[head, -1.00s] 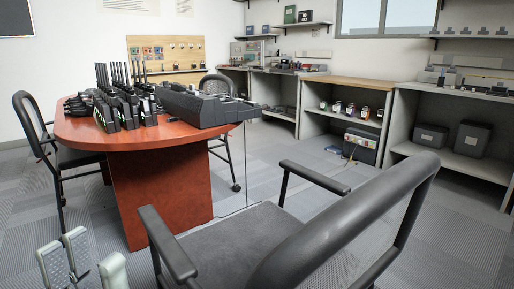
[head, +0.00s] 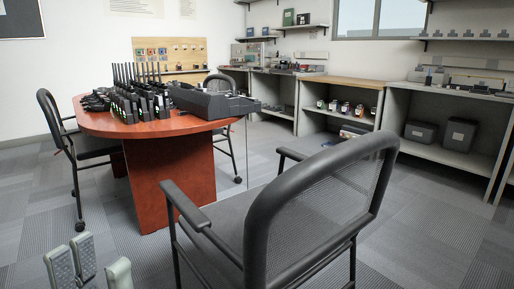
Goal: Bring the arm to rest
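My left gripper (head: 98,268) shows at the bottom left of the head view, low over the carpet. Its grey-green fingers stand apart with a gap between them, and I see nothing held in it. It is clear of the table and of the near chair. My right gripper is not in view.
A black armchair (head: 300,205) stands close in front, right of my gripper. A reddish wooden table (head: 188,180) holds several radios (head: 140,100) and a grey multi-slot unit (head: 208,101). Another chair (head: 62,140) is at its left. Grey shelves (head: 395,109) line the back wall. Carpet (head: 440,230) is clear at right.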

